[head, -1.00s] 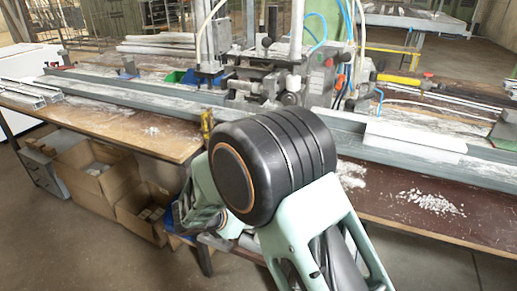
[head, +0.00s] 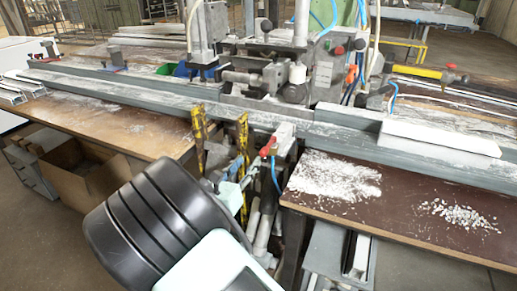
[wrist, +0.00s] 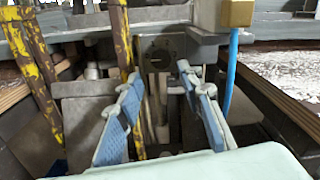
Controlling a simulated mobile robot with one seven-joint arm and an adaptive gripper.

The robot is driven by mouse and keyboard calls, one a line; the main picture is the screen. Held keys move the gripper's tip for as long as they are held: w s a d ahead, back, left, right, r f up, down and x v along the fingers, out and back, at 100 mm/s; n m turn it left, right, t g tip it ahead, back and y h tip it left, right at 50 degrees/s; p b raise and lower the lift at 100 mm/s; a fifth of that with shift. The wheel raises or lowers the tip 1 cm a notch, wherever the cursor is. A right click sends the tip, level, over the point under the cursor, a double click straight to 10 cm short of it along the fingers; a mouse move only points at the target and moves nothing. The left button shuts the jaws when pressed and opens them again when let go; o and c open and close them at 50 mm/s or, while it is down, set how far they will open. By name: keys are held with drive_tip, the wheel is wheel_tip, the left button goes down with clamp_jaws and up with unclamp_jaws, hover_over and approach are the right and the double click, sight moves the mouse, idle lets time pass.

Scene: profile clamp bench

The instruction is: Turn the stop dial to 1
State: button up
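In the wrist view, my gripper (wrist: 160,73) is open and empty, with its two blue-padded fingers spread apart. Beyond and between the fingertips is a dark round part (wrist: 160,55) on a grey plate under the bench. It may be the stop dial, but I see no numbers or pointer, so its setting cannot be told. The fingers look apart from it. In the head view, my dark arm joint hides part of the gripper, and I cannot make out the dial there.
A brass-coloured block (wrist: 237,12) with a blue hose (wrist: 231,75) hangs at right. A long grey rail (head: 340,138) crosses above. A cardboard box (head: 85,175) sits at left.

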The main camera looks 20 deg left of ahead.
sight(260, 148)
drive_tip(key=w, duration=0.6)
drive_tip(key=w+d+b, duration=0.1)
drive_tip(key=w, duration=0.2)
drive_tip(key=shift+c, duration=0.4)
drive_tip(key=c, duration=0.8)
